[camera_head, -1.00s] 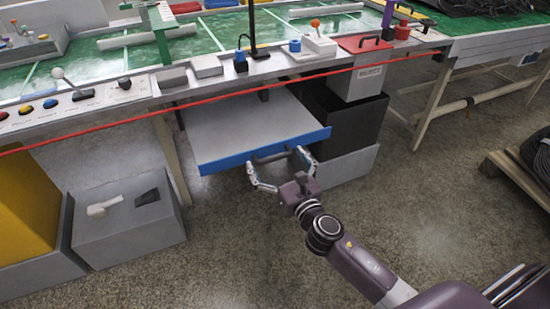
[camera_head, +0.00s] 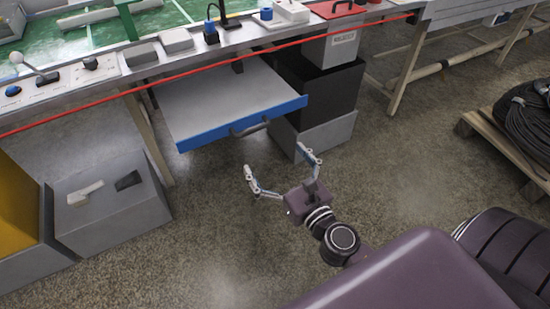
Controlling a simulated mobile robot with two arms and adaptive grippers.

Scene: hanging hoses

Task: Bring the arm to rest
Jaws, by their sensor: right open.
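My right gripper (camera_head: 275,162) is open and empty, with its two fingers spread apart. It is over the floor, in front of and a little below the blue-fronted drawer (camera_head: 215,95). The drawer is pulled out under the workbench, and its dark handle (camera_head: 250,127) is apart from my fingers. My right arm (camera_head: 342,240) comes in from the lower right. My left gripper is not in view.
A grey bin with two small items (camera_head: 112,215) stands at the lower left. A red strip (camera_head: 195,72) runs along the bench front. Dark and grey boxes (camera_head: 325,92) stand right of the drawer. A pallet with coiled hose (camera_head: 530,120) is at the right. Floor between is clear.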

